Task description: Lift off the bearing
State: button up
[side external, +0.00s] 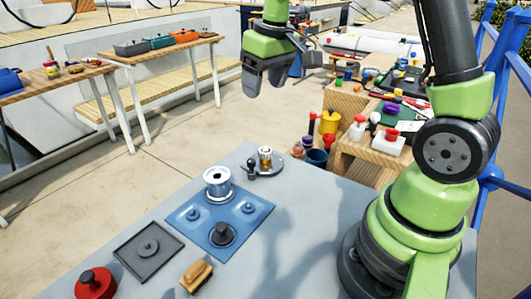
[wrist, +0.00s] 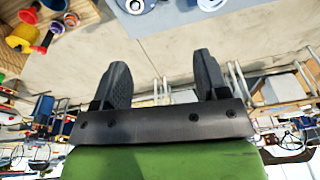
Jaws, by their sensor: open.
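My gripper (side external: 265,84) is open and empty, high above and beyond that edge, well apart from the bearing. In the wrist view my gripper (wrist: 160,62) shows two spread dark fingers with nothing between them. Round metal parts at that view's top edge are cut off, so I cannot identify the bearing there.
A blue tray (side external: 181,219) holds a silver drum (side external: 217,181), pegs and a black knobbed part (side external: 222,233). A dark square tray (side external: 130,263), a red pot (side external: 95,284) and a wooden-backed brush (side external: 197,276) stand nearer. Wooden crates (side external: 346,102) with tools and pots stand beyond the table.

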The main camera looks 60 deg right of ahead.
jog(key=n+g, duration=0.1)
jog(key=g, duration=0.1)
send_near(267, 148)
notch_tip(267, 148, down, 4)
jog(key=shift+s+d, duration=0.1)
jog(key=shift+s, duration=0.05)
jog(key=shift+f, duration=3)
jog(key=c, duration=1)
notch_tip(267, 148, up, 10)
jog(key=shift+r, duration=0.1)
jog(key=shift+r, duration=1.95)
